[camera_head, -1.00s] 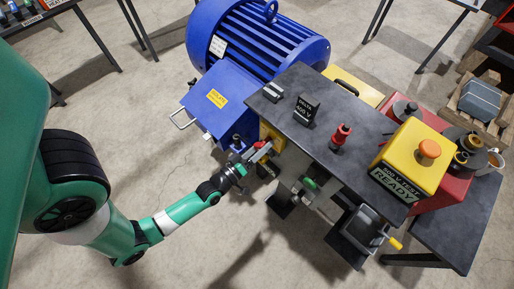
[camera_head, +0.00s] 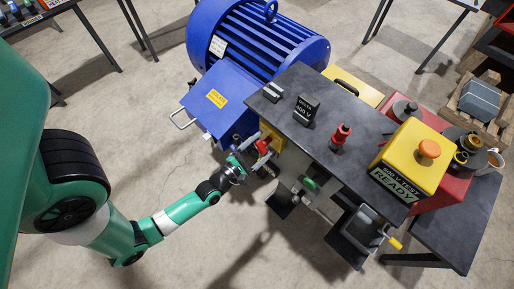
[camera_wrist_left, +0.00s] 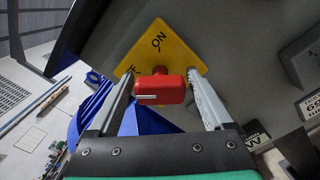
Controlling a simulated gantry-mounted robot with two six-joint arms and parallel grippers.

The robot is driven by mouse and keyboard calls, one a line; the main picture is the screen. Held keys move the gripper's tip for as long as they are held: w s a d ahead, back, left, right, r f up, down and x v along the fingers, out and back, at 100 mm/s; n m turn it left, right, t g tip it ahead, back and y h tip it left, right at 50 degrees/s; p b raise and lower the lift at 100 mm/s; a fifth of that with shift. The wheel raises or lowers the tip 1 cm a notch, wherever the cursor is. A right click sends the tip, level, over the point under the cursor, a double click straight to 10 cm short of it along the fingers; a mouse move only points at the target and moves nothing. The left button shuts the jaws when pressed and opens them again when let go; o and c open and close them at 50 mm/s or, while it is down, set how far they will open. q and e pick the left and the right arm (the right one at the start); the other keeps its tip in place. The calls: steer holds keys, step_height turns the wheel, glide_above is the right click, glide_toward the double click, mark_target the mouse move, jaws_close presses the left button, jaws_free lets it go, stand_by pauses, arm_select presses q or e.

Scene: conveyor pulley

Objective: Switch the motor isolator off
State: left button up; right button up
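The motor isolator is a red handle (camera_wrist_left: 160,88) on a yellow plate (camera_wrist_left: 160,48) printed ON, with a second, partly hidden word at its left corner. In the wrist view the handle lies crosswise between my left gripper's (camera_wrist_left: 162,80) two fingers, one on each side. The fingers stand apart; I cannot tell whether either touches the handle. In the head view the red handle (camera_head: 262,147) and yellow plate (camera_head: 271,133) show at the left end of the dark bench, with my left gripper (camera_head: 254,156) at it. My right gripper is not in view.
The blue motor (camera_head: 258,40) with its terminal box (camera_head: 220,100) stands close behind the gripper. The dark bench (camera_head: 355,160) carries a red knob (camera_head: 341,136) and a yellow test box (camera_head: 412,155). A green knob (camera_head: 310,183) is on the front. The floor at left is clear.

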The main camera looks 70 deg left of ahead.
mark_target(258, 149)
arm_select(q)
steer(key=shift+o, duration=0.8)
steer(key=shift+s, duration=0.1)
steer(key=shift+v, duration=3.45)
